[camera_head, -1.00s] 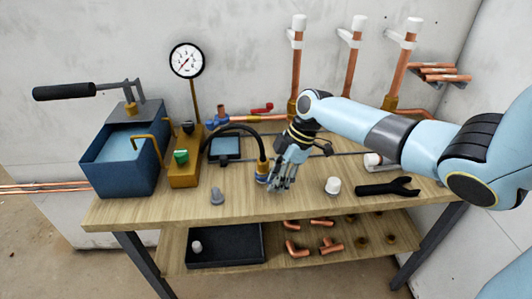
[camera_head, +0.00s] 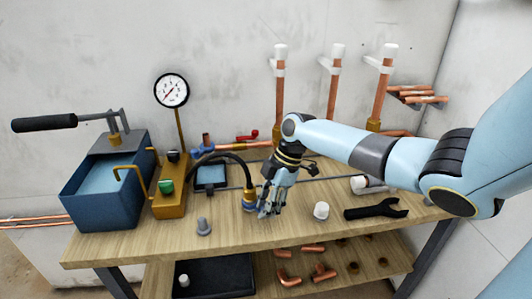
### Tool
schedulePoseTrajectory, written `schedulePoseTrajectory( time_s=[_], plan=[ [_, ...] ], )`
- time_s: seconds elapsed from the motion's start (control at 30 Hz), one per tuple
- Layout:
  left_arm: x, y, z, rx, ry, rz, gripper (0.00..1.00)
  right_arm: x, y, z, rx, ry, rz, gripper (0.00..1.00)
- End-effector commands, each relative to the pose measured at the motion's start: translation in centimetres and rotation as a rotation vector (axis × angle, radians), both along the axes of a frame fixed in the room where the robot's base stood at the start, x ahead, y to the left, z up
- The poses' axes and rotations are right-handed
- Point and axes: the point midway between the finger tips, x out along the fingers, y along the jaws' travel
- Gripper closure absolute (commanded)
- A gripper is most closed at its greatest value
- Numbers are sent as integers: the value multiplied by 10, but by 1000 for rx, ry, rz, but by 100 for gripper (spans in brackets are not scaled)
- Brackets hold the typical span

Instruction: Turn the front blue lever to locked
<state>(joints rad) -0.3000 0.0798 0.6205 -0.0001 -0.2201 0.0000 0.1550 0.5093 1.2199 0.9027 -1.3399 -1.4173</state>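I cannot clearly make out a blue lever. A small blue fitting (camera_head: 201,151) sits at the back of the bench, left of a red handle (camera_head: 247,137). A black hose (camera_head: 238,160) ends in an upright brass coupling with a blue collar (camera_head: 249,203) near the middle of the bench. My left gripper is not in view.
A blue tank pump (camera_head: 105,200) with a black handle stands at the left, beside a brass block (camera_head: 170,202) with a gauge (camera_head: 171,90). A grey plug (camera_head: 203,226), white cap (camera_head: 321,210) and black wrench (camera_head: 377,209) lie on the bench (camera_head: 260,235). Upright copper pipes (camera_head: 334,85) stand behind.

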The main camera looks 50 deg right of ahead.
Motion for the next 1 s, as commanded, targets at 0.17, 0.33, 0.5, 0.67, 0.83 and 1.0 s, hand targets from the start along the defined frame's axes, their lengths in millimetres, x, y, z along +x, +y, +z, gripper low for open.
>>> schedulePoseTrajectory(
  time_s=[0.17, 0.33, 0.5, 0.67, 0.83, 1.0],
  plan=[
    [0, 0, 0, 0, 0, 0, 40, 0, 0, 0, -1, 0, 0, 55],
    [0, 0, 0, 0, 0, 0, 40, 0, 0, 0, -1, 0, -1, 55],
    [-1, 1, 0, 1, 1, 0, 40, -1, -3, 6, -2, 0, -1, 55],
    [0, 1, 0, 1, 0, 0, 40, -5, -14, 32, -6, -3, 1, 55],
    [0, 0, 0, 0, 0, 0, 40, -11, -28, 68, -7, -2, 3, 55],
    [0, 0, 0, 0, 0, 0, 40, -15, -38, 96, -5, 0, 0, 55]
  ],
)
